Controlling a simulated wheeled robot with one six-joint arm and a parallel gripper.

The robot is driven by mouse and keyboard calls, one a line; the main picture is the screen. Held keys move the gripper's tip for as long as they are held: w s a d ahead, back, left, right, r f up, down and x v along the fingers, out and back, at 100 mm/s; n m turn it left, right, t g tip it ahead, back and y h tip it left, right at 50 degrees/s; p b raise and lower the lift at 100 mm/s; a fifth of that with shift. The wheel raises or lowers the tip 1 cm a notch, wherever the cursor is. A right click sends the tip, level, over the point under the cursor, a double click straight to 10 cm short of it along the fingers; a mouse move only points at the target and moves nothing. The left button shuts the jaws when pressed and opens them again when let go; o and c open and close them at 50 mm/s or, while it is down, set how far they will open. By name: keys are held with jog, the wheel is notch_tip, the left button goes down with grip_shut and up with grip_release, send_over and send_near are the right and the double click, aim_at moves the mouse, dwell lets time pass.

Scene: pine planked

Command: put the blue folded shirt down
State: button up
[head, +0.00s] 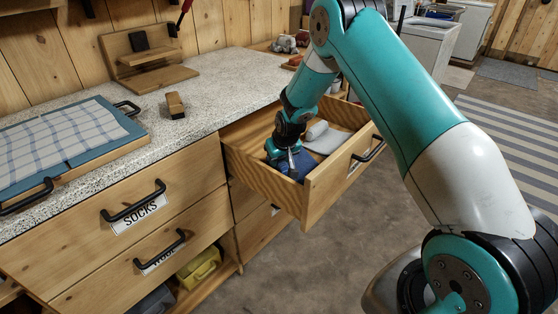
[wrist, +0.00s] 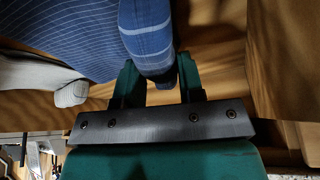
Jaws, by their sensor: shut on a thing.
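The blue folded shirt (head: 299,166) is inside the open wooden drawer (head: 250,170), partly hidden by my arm in the head view. In the wrist view the shirt (wrist: 75,35) is dark blue with thin pale stripes. My gripper (wrist: 155,80) is shut on a rolled edge of the shirt, with one green finger on each side. In the head view my gripper (head: 287,160) reaches down into the drawer. Whether the shirt touches the drawer floor I cannot tell.
A light grey folded cloth (head: 326,138) lies in the same drawer, beside the shirt; it also shows in the wrist view (wrist: 45,82). The drawer walls stand close around my gripper. A closed drawer labelled SOCKS (head: 110,235) is at left. A tray with a checked cloth (head: 70,150) lies on the counter.

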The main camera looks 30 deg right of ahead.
jog(key=shift+f, duration=0.45)
jog(key=shift+f, duration=0.1)
jog(key=o, duration=1)
